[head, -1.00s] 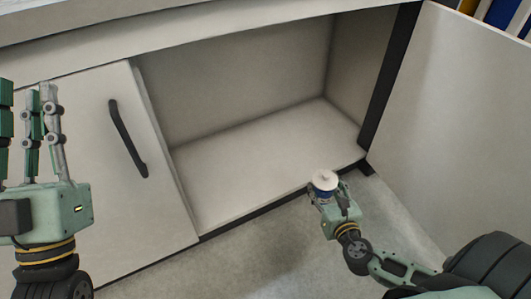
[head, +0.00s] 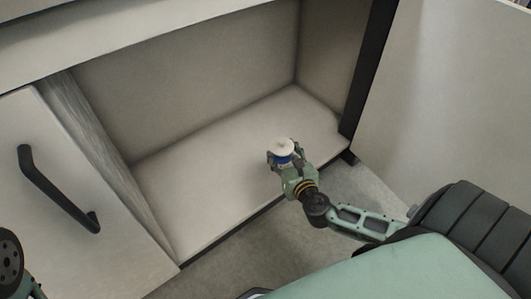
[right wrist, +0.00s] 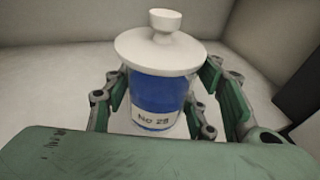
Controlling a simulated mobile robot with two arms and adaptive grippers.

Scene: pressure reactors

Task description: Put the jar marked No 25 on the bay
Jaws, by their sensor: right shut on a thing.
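The jar (head: 283,150) has a white lid with a round knob and a blue band. In the right wrist view the jar (right wrist: 157,95) stands upright, and its white label starts "No 2"; the last digit is too blurred to be sure of. My right gripper (head: 281,157) is shut on the jar, with fingers on both sides of it. It holds the jar inside the front of the open cabinet bay (head: 205,185), over its pale floor. I cannot tell whether the jar's base touches that floor. My left gripper is out of view.
The bay floor around the jar is bare, with free room to the left and behind. A closed door with a black handle (head: 55,188) is at left. A dark post (head: 369,70) and an open door panel (head: 450,100) bound the right side.

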